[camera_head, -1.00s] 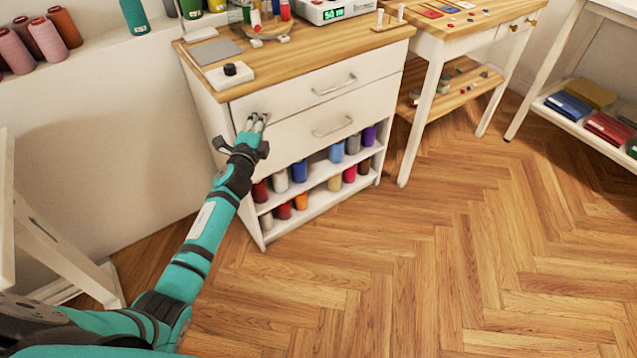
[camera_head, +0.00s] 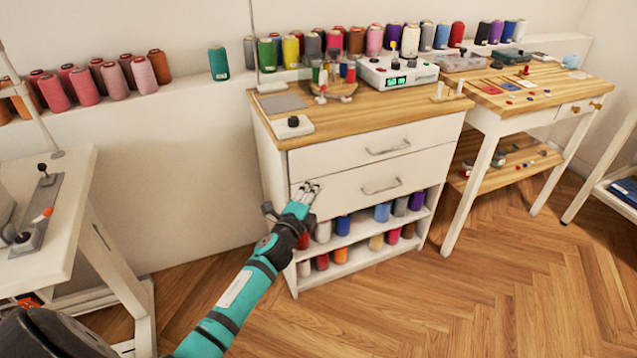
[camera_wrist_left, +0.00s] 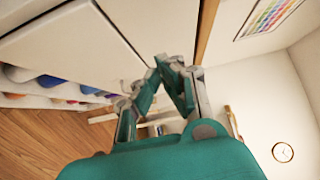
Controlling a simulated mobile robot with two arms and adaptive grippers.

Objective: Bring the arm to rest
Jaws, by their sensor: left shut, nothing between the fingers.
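My left arm comes in from the lower left in the head view, with teal links and dark joints. Its gripper (camera_head: 308,190) is shut and empty, in front of the left side of a white cabinet's lower drawer (camera_head: 360,186). I cannot tell whether the fingertips touch the drawer front. In the left wrist view the gripper fingers (camera_wrist_left: 160,72) show near the cabinet's white front (camera_wrist_left: 100,45). My right gripper is not in view.
The cabinet has a wooden top (camera_head: 365,113) with a white device (camera_head: 397,72), and thread spools on its lower shelves. A white table (camera_head: 60,230) stands left. A wooden table (camera_head: 535,98) stands right. The floor (camera_head: 430,305) in front is clear.

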